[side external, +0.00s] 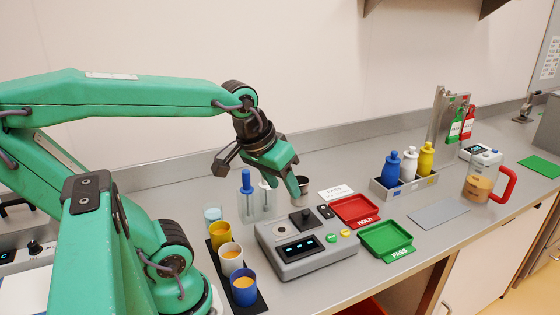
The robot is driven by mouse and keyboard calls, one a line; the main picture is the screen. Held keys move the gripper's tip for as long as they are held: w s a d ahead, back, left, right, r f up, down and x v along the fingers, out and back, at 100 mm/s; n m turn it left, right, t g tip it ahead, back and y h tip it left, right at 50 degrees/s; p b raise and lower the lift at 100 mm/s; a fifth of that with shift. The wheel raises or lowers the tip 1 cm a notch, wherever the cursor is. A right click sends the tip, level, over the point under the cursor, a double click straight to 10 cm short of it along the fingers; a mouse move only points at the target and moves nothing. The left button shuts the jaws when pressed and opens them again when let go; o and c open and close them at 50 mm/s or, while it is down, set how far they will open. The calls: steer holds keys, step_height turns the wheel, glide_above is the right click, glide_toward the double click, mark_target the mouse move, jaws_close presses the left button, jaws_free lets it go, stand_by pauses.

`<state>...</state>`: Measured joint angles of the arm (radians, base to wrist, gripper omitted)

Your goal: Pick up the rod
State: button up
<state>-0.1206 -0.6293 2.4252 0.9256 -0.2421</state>
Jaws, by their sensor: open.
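My gripper (262,172) points down over the back of the bench, behind the grey display box. Its jaws are apart, with the green jaw on the right next to a small metal cup. Nothing shows held between them. A clear stand (263,207) below holds an upright blue-topped piece (246,182) and a paler upright piece (265,187) partly hidden under the gripper. Either upright piece could be the rod; I cannot tell which from this view.
The grey display box (300,262) stands in front of the gripper. Yellow, white and blue cups (243,290) stand in a row at left. Red (354,198) and green (368,245) trays lie to the right. A bottle rack (380,194) stands beyond. A grey mat (438,212) is bare.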

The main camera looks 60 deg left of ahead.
steer(key=w+a+f+n+g, duration=0.2)
steer(key=w+a+n+g, duration=0.1)
steer(key=a+n, duration=0.9)
steer(key=n+g, duration=0.2)
steer(key=n, duration=1.1)
glide_toward(247, 189)
steer(key=shift+a+h, duration=0.3)
steer(key=shift+a, duration=0.5)
steer(key=shift+f, duration=0.1)
steer(key=shift+f, duration=3.8)
steer(key=c, duration=0.6)
